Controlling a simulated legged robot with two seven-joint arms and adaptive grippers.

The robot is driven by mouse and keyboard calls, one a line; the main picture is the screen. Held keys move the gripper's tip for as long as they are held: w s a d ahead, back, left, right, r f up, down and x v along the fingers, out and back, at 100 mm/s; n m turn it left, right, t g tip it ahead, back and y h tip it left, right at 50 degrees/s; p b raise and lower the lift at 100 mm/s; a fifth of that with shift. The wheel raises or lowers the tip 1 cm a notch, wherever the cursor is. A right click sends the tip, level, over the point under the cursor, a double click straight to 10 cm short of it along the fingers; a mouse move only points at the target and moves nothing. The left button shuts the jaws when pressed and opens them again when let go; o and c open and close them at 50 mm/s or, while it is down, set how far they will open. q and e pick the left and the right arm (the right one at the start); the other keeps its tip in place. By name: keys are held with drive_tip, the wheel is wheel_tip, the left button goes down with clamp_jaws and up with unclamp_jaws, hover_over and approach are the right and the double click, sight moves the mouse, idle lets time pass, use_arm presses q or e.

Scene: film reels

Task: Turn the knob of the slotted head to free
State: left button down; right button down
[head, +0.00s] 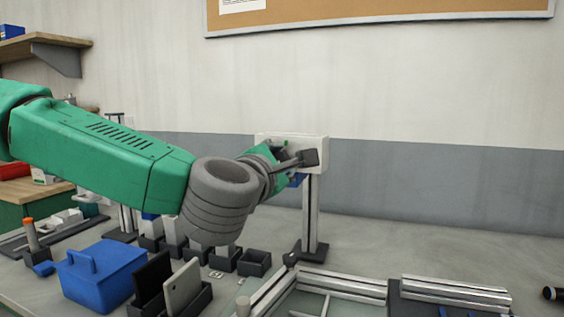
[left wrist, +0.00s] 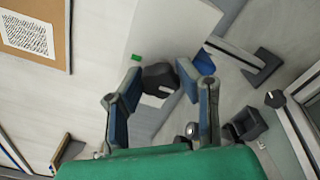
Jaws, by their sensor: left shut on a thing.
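The slotted head is a white box (head: 322,142) on an upright post (head: 309,215) with a dark foot. It also shows as a white panel in the left wrist view (left wrist: 180,25). A dark knob (left wrist: 158,77) with a pale mark sits on the panel, with a small green mark (left wrist: 136,57) beside it. My left gripper (head: 304,159) is at the front of the box and shut on the knob, its fingers (left wrist: 160,88) on either side of it. In the head view the gripper hides the knob. My right gripper is not in view.
A blue lidded box (head: 102,272) and several small dark bins (head: 254,263) stand on the bench below my left arm. A metal-railed frame (head: 340,287) lies at the front right. A cork board (head: 380,12) hangs on the wall.

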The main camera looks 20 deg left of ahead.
use_arm(q)
drive_tip(key=c, duration=1.3)
unclamp_jaws()
drive_tip(key=shift+s+d+f, duration=0.1)
drive_tip(key=shift+f, duration=0.45)
drive_tip(key=shift+o, duration=0.8)
drive_tip(key=shift+r, duration=0.25)
drive_tip(key=s, duration=0.7)
drive_tip(key=shift+s+a, duration=0.2)
drive_tip(key=shift+a, duration=0.05)
drive_tip(key=shift+f, duration=0.1)
